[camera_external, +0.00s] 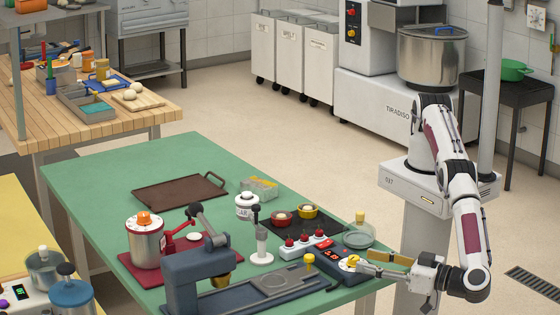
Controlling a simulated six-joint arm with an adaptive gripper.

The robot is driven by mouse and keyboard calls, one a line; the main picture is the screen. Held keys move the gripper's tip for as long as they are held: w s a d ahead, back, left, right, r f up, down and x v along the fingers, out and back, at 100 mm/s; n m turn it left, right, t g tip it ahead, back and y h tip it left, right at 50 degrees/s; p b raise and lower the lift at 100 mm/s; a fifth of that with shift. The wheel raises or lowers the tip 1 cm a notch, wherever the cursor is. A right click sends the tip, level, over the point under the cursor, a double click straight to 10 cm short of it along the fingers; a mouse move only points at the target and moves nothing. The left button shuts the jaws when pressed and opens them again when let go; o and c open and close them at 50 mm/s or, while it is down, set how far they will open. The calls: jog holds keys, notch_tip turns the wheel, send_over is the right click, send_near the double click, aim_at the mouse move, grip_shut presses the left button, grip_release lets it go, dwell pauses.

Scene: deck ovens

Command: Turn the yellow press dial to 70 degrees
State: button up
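The yellow dial (352,260) sits on the right end of a small dark control box (331,253) with a red display, near the right edge of the green table. The display is too small to read, and so is the dial's angle. My gripper (362,267) comes in from the right, low and roughly level, with its fingertips at the dial's right side. The fingers partly overlap the dial in this view. I cannot tell whether they touch it, or whether they are open or shut.
A switch box with red knobs (304,247), a yellow-topped post (309,260) and a glass jar (358,235) stand close to the dial. A blue-grey press (200,275) stands further left. The green table (100,185) has free room at its far left.

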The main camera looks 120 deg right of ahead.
notch_tip(320, 180, up, 7)
dwell(0.8)
dwell(0.6)
